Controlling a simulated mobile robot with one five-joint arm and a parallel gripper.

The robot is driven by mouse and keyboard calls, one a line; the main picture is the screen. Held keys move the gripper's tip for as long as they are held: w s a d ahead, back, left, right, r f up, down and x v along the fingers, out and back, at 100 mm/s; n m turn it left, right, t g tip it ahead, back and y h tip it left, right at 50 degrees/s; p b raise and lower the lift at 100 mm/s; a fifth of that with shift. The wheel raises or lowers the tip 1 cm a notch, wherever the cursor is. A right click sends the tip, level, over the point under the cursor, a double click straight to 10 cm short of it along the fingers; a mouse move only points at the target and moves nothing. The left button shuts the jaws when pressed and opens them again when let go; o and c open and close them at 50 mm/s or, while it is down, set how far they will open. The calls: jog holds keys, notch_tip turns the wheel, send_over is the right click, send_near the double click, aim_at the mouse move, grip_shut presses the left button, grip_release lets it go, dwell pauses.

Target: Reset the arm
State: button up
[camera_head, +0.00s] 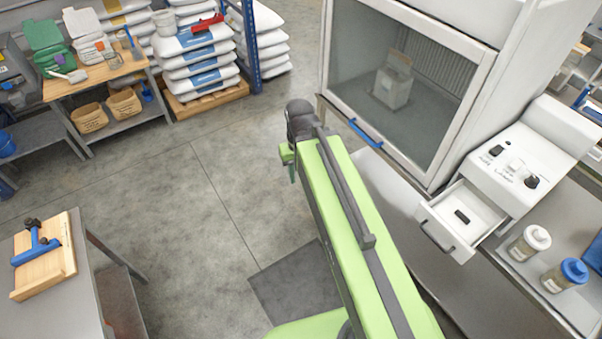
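My green arm (345,215) reaches from the bottom of the view up toward the middle, ending in a dark joint (300,115). A small green part of my arm shows just left of and below that joint. The fingers of my gripper are not visible; they seem hidden behind or below the arm. I cannot see anything held.
At right, a glass-fronted cabinet (352,75) stands on a metal bench beside an open drawer (463,217) holding a small dark object. Two bottles (528,243) stand nearby. A table (50,318) is at lower left. Stacked sacks (198,65) stand behind. Open floor lies left of my arm.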

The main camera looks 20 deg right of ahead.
notch_tip(320, 180, down, 10)
jog(key=b, duration=0.9)
jog(key=shift+w+d+r, duration=0.15)
jog(key=shift+w+r, duration=0.05)
jog(key=shift+r, duration=0.05)
